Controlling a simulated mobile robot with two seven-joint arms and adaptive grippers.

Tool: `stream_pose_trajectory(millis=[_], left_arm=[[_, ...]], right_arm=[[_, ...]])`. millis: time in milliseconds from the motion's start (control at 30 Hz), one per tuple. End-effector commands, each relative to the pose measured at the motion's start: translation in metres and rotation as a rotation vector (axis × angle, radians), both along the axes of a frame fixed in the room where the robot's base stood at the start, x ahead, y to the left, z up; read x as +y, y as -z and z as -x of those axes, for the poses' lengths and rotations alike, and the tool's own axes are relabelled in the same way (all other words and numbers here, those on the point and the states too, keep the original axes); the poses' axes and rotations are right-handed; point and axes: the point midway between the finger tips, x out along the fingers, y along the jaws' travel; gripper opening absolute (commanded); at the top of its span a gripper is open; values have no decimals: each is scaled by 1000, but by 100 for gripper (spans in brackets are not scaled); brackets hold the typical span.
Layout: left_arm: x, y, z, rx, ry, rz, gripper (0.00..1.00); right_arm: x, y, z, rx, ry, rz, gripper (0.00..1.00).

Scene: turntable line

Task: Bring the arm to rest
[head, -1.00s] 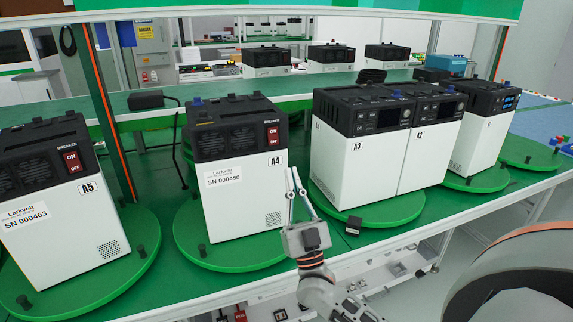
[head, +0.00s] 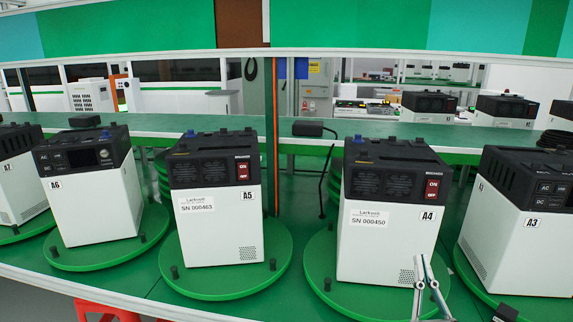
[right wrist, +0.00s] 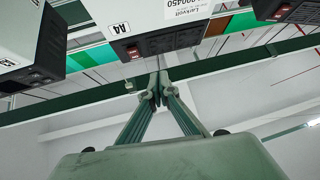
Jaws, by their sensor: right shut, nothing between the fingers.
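My right gripper (head: 425,267) shows at the bottom right of the head view, its two thin fingers pointing up in front of the lower right corner of unit A4 (head: 375,245). Its fingers are shut and hold nothing. In the right wrist view the fingertips (right wrist: 160,84) meet in the middle of the picture, with unit A4 (right wrist: 140,18) beyond them. I cannot tell whether the fingers touch the unit. The rest of the right arm is mostly below the head picture's edge. My left gripper does not show.
Units A5 (head: 220,225), A6 (head: 95,205) and A3 (head: 510,245) stand on green turntables along the bench. An orange-edged post (head: 272,150) rises behind, between A5 and A4. Red stools (head: 105,311) stand below the front edge.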

Motion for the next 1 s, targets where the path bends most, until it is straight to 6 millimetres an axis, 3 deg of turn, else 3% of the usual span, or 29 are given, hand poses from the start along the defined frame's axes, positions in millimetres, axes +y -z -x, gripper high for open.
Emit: stream_pose_trajectory(millis=[100,267,400,500,600,700,800,1000], left_arm=[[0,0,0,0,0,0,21],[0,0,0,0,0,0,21],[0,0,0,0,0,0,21],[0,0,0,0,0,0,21],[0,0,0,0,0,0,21],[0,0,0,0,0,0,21],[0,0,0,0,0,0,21],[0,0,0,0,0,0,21]], right_arm=[[41,69,7,229,-98,56,0],[83,168,34,554,-200,107,0],[106,251,77,839,-246,129,0],[113,300,113,1021,-256,136,0],[115,337,147,1166,-250,139,0],[114,359,170,1262,-239,140,0],[113,370,183,1312,-231,140,0],[113,373,186,1325,-229,141,0]])
